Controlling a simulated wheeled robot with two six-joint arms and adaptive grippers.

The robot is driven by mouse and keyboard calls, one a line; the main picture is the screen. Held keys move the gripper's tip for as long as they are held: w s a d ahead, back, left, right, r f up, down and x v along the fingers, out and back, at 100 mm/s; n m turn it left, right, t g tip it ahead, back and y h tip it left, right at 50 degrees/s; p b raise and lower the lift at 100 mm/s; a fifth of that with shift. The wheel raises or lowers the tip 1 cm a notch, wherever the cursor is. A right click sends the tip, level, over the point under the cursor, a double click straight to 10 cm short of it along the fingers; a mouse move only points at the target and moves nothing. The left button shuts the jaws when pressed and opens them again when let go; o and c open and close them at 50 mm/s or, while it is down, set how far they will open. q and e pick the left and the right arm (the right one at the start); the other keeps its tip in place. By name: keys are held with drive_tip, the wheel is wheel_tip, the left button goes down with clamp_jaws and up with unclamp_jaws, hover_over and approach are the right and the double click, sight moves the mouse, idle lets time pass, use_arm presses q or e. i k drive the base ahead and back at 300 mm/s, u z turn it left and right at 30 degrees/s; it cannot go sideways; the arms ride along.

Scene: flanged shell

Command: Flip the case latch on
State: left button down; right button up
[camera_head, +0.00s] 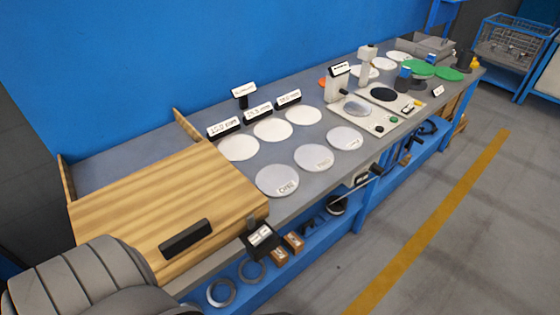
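A large wooden case (150,195) lies closed-looking on the near left end of the workbench. A dark handle (186,238) sits on its surface near the front edge. A small grey piece (251,220), possibly the latch, shows at the case's right front corner; it is too small to tell its position. A large grey ribbed part of what looks like my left arm fills the lower left corner and covers the case's near left corner. Neither gripper's fingers show.
White discs (277,180) and small signs (258,112) cover the bench to the right. Rings (221,292) lie on the blue lower shelf. The floor at right is clear.

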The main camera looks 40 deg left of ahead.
sight(261, 233)
drive_tip(key=z, duration=0.6)
drive_tip(key=k, duration=0.8)
drive_tip(key=u, duration=0.15)
